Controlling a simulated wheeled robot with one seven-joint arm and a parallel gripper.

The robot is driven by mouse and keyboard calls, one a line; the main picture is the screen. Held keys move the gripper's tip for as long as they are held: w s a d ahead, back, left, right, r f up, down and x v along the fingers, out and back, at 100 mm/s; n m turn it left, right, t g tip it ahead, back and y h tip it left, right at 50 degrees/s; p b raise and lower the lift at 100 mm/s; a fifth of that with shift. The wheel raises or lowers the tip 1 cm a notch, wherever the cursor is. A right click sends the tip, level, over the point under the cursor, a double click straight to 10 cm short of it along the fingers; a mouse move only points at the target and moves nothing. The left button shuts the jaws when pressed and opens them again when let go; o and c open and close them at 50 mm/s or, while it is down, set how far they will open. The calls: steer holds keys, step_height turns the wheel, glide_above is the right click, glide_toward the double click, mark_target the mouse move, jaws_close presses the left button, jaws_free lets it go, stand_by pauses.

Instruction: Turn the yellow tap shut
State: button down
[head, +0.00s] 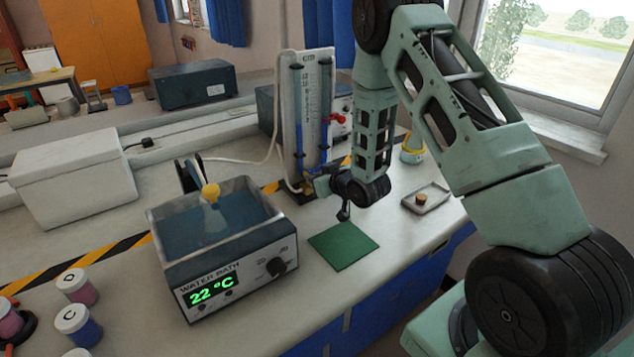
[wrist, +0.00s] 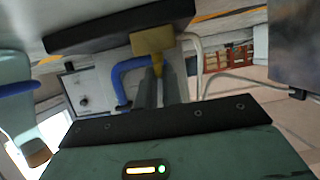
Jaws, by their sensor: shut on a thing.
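The yellow tap (wrist: 157,66) shows in the wrist view, with a yellowish block (wrist: 153,42) at its far end. My gripper (wrist: 162,84) has its two grey fingers closed around the tap's narrow yellow part. In the head view my gripper (head: 320,186) is at the foot of the upright panel with glass tubes (head: 307,110), low over the bench. A blue hose (wrist: 125,78) curves close beside the fingers. How far the tap is turned cannot be told.
A water bath (head: 225,260) reading 22 °C, with a yellow-stoppered flask (head: 211,195) in it, stands left of my gripper. A green mat (head: 343,246) lies bare in front. A small tray (head: 426,198) is at the right. A red tap (head: 337,119) is on the panel's side.

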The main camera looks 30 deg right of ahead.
steer(key=shift+m+h, duration=0.3)
steer(key=shift+h, duration=0.1)
steer(key=c, duration=1.5)
jaws_free()
steer(key=shift+c, duration=0.2)
steer(key=p+v, duration=1.2)
steer(key=v, duration=0.5)
steer(key=shift+s+p, duration=0.25)
steer(key=shift+p, duration=0.05)
